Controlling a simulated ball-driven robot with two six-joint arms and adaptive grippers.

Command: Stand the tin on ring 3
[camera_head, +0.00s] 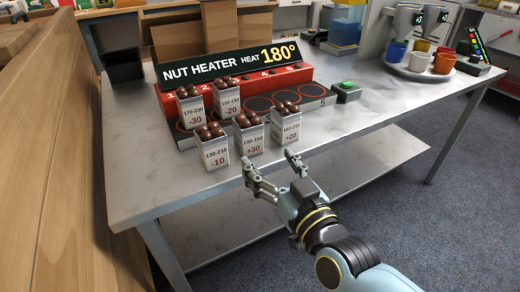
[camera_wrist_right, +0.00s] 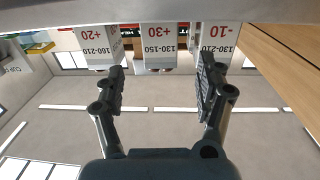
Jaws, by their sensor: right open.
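Several pale tins of chestnuts stand at the nut heater (camera_head: 232,68). The -30 tin (camera_head: 191,114) and -20 tin (camera_head: 229,105) stand farther back, over the dark ringed plate (camera_head: 318,102). Nearer the table's front edge are the -10 tin (camera_head: 215,156), +30 tin (camera_head: 250,142) and +20 tin (camera_head: 287,132). My right gripper (camera_head: 271,168) is open and empty at the front edge, short of the +30 tin. In the right wrist view its fingers (camera_wrist_right: 160,82) are spread, with the +30 tin (camera_wrist_right: 164,48) between and beyond them. Ring 3 cannot be clearly made out. My left gripper is out of view.
A green button box (camera_head: 346,91) sits right of the heater. A round tray (camera_head: 410,73) with coloured cups stands farther right. A wooden panel (camera_head: 60,170) borders the left. The metal table (camera_head: 350,125) is clear right of the tins.

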